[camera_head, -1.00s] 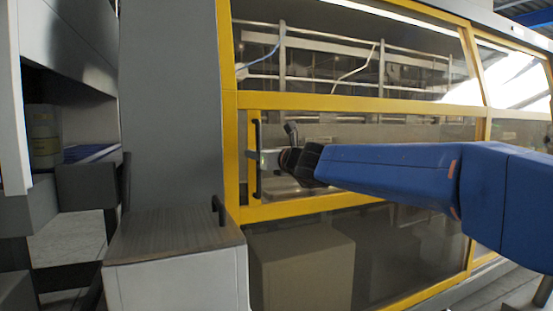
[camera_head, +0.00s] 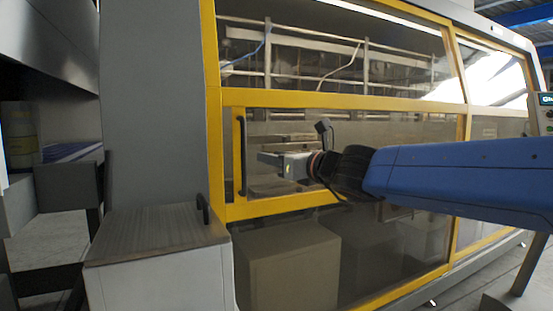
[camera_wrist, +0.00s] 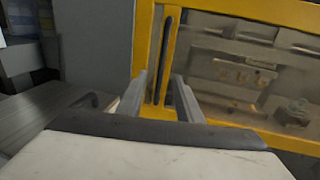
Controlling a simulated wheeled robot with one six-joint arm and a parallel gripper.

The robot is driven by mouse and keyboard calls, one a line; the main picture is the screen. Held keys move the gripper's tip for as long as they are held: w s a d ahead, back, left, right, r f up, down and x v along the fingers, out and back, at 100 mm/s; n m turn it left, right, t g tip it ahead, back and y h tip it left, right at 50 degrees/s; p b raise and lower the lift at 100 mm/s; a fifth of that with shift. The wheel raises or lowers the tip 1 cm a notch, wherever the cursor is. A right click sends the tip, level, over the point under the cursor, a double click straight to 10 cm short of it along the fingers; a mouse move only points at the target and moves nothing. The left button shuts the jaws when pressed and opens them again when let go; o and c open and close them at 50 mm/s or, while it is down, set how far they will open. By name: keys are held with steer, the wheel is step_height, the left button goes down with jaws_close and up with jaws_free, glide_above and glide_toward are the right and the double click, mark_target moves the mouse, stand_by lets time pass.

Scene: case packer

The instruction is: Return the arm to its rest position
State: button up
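My gripper (camera_head: 262,158) is at the end of my blue arm, in front of the case packer's yellow-framed door (camera_head: 290,208). In the wrist view my gripper (camera_wrist: 161,88) shows two grey fingers wide apart with nothing held between them. The black vertical door handle (camera_head: 241,155) stands just left of the fingertips in the head view. In the wrist view the handle (camera_wrist: 170,50) appears beyond and between the fingers, apart from them. The door looks closed.
A grey box with a ribbed top (camera_head: 160,232) and a small black handle stands at lower left. A grey column (camera_head: 150,100) rises behind it. Dark shelving (camera_head: 60,180) is at far left. A cardboard-coloured box (camera_head: 290,268) sits behind the lower panel.

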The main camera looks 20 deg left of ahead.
steer(key=shift+s+d, duration=0.2)
steer(key=shift+d, duration=0.2)
steer(key=s+d+f+n+h, duration=0.2)
steer(key=d+f+n, duration=0.3)
steer(key=d, duration=0.4)
steer(key=s+d+f+n+g+h, duration=0.15)
steer(key=d+f+n, duration=0.3)
steer(key=d, duration=0.45)
steer(key=s+d+f+n+h, duration=0.1)
steer(key=s+d+f+n, duration=0.3)
steer(key=d, duration=0.5)
steer(key=s+d+f+n+h, duration=0.3)
steer(key=s+d+f, duration=0.2)
steer(key=d+f, duration=0.3)
steer(key=s+d+f+n+g+h, duration=0.1)
steer(key=s+d+f+n+h, duration=0.2)
steer(key=d, duration=1)
steer(key=s+d+f+n+g+h, duration=0.1)
steer(key=s+d+f+n+h, duration=0.3)
steer(key=s+d+f, duration=0.4)
step_height(320, 180, down, 6)
steer(key=d+h, duration=0.1)
steer(key=d, duration=0.1)
steer(key=shift+s+d+r, duration=0.2)
steer(key=shift+s+d, duration=0.1)
